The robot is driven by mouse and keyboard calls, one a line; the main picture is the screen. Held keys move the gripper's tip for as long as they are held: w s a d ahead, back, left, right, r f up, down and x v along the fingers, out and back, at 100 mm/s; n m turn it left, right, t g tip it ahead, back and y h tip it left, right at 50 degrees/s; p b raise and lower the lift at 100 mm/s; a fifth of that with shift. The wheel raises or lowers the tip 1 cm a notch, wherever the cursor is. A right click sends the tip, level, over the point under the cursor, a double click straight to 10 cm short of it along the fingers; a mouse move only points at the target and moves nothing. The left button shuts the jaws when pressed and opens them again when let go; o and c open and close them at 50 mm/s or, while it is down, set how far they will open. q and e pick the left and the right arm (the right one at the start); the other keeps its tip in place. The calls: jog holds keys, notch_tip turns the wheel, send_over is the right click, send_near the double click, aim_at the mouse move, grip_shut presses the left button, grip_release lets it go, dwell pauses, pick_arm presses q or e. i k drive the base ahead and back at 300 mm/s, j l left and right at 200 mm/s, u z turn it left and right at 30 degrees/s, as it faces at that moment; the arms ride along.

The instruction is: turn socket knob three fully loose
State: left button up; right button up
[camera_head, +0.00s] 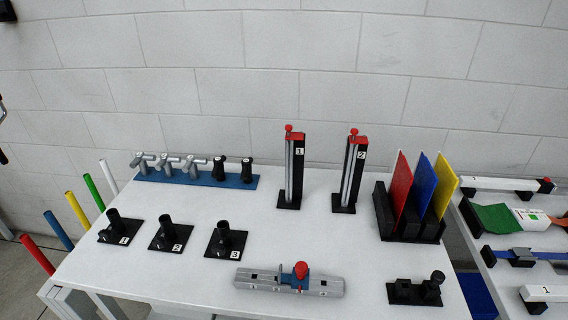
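Socket three (225,242) is a black block on a flat black base plate, marked with a white label 3, toward the front left of the white table. A short black upright cylinder stands on it. A small dark knob (214,241) seems to show on its front left side, but it blends with the black body. I cannot tell how tight it is. Sockets marked 2 (169,235) and 1 (117,229) stand to its left and look alike. Neither of my grippers shows in the head view.
A blue rack (240,183) with silver and black handled pieces lies behind the sockets. A grey rail (250,279) with a red knob is at front right. Two upright posts (297,170) and coloured panels (401,185) stand farther right. The table around socket three is mostly clear.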

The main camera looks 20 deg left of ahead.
aim_at(219, 250)
jog(key=u, duration=1.1)
